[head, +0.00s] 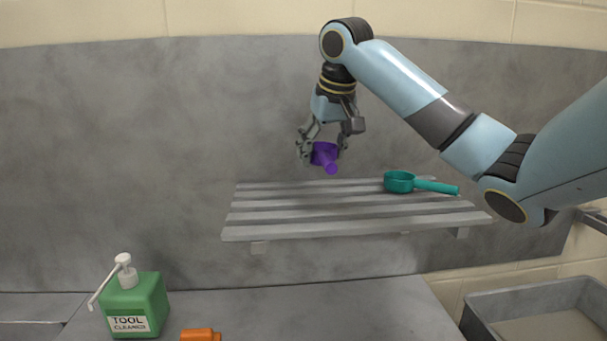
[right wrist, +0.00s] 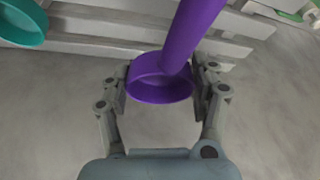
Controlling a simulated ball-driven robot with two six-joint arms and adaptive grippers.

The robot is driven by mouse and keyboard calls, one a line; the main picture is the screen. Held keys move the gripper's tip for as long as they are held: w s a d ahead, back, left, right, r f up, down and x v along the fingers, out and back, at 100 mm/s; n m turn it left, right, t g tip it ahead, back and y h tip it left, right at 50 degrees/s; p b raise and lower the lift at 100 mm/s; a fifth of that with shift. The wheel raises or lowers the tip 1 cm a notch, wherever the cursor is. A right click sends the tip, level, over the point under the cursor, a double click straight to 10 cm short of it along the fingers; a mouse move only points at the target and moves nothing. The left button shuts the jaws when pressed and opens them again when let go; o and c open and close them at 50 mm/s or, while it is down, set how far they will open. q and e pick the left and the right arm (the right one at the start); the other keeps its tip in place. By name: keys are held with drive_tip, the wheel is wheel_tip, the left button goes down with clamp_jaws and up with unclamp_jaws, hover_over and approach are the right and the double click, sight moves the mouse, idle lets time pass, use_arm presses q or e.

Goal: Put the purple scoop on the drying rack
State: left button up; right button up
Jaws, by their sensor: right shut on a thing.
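The purple scoop (head: 324,156) is held by my right gripper (head: 324,150) above the left-middle part of the drying rack (head: 300,234), a slatted grey shelf on the wall. In the right wrist view the purple scoop (right wrist: 162,88) has its cup between the two fingers of my right gripper (right wrist: 162,85), which are shut on it. Its handle points away from the gripper, over the slats. In the head view the scoop appears apart from the slats. My left gripper is not in view.
A teal scoop (head: 399,182) lies on the right part of the rack; it also shows in the right wrist view (right wrist: 22,22). Below are a green tool cleaner bottle (head: 137,302), an orange object (head: 200,335) and a grey tub (head: 540,300). The rack's left half is clear.

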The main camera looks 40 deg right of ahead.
sight(292, 195)
drive_tip(key=w+a, duration=0.1)
drive_tip(key=w+a+f, duration=0.1)
drive_tip(key=w, duration=0.1)
drive_tip(key=shift+a+f, duration=0.2)
drive_tip(key=shift+a, duration=0.1)
drive_tip(key=shift+w+a+f+p, duration=0.2)
drive_tip(key=shift+w+a+f, duration=0.1)
drive_tip(key=shift+w, duration=0.15)
drive_tip(key=shift+w+a+f+p, duration=0.2)
drive_tip(key=shift+w+a+f, duration=0.1)
drive_tip(key=shift+w, duration=0.15)
drive_tip(key=shift+s+a+f, duration=0.1)
drive_tip(key=shift+s+f, duration=0.05)
drive_tip(key=shift+f, duration=0.25)
wheel_tip(292, 195, down, 4)
drive_tip(key=shift+r+p, duration=0.1)
drive_tip(key=shift+p, duration=0.7)
drive_tip(key=shift+s, duration=0.1)
drive_tip(key=o, duration=1.2)
drive_tip(key=shift+o, duration=0.2)
drive_tip(key=shift+r, duration=0.3)
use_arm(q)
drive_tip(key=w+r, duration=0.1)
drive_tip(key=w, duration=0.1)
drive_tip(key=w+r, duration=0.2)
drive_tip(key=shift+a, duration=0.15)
use_arm(e)
drive_tip(key=v, duration=1.1)
drive_tip(key=shift+r, duration=0.2)
